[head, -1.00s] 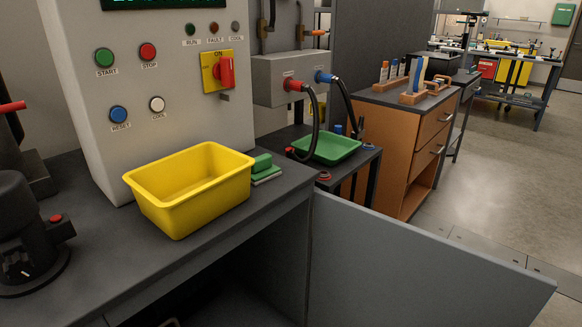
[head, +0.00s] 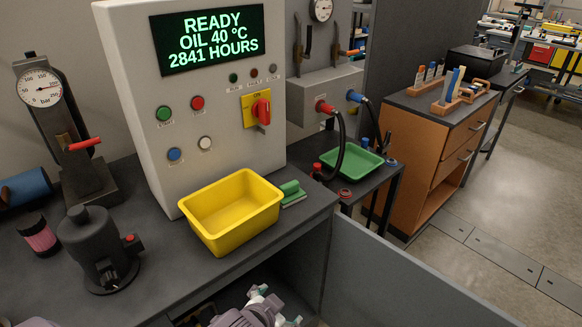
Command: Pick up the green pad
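The green pad (head: 291,193) lies on the dark bench top, just right of the yellow bin (head: 232,212) and near the bench's right end. It looks like a green block on a flat, paler green base. At the bottom middle of the head view a grey-purple gripper with white and teal fingers pokes in, cut off by the picture edge. It appears to be my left gripper (head: 277,306); its fingers look spread with nothing between them. It is below and in front of the bench top, well apart from the pad. My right gripper is not in view.
The control cabinet (head: 190,110) stands behind the bin. A black device (head: 98,250) and a gauge stand (head: 70,140) are at left. A grey panel (head: 400,280) juts forward at right. A green tray (head: 351,160) sits on a lower table beyond the bench.

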